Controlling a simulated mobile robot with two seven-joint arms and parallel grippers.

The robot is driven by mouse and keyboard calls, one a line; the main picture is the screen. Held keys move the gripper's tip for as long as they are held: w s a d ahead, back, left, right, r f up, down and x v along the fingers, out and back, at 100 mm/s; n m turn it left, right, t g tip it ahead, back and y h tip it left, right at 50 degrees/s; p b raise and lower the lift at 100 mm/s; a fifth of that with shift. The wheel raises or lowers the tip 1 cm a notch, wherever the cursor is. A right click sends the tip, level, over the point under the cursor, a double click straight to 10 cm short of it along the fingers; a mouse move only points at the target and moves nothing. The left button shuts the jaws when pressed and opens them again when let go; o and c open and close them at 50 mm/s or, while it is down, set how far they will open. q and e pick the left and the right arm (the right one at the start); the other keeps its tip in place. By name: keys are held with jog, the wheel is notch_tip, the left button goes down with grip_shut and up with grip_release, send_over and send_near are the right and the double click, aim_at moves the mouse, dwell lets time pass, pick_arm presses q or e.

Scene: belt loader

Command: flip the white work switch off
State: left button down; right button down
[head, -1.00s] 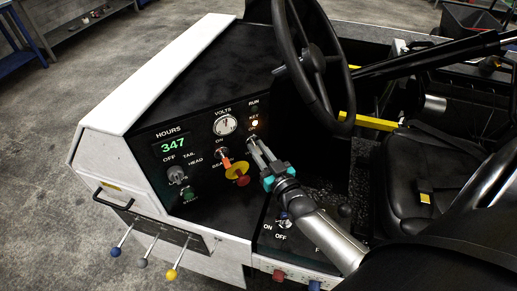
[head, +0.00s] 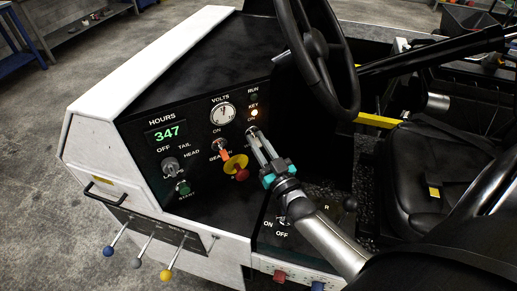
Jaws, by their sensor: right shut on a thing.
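The white work switch (head: 251,131) is on the black dash panel, right of the orange beacon switch (head: 222,152). It is mostly hidden by my fingertips, so I cannot tell which way its lever points. My right gripper (head: 256,138) comes in from the lower right and is shut on it. Part of an ON mark shows just above the fingertips. My left gripper is not in view.
A red stop knob (head: 241,174) on a yellow disc sits just left of my fingers. The steering wheel (head: 315,45) stands above right. A rotary knob (head: 170,165), a start button (head: 183,188) and an hours display (head: 166,134) are at left. A black seat (head: 433,170) is at right.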

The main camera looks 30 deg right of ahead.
aim_at(258, 143)
jog(key=shift+f+b, duration=0.35)
jog(key=shift+f, duration=0.1)
jog(key=shift+s, duration=0.1)
jog(key=c, duration=1.1)
grip_release()
jog(key=shift+c, duration=0.2)
jog(key=o, duration=0.4)
jog(key=shift+r, duration=0.1)
jog(key=shift+r, duration=0.15)
notch_tip(258, 143, up, 20)
jog(key=p, duration=0.4)
jog(key=shift+f, duration=0.2)
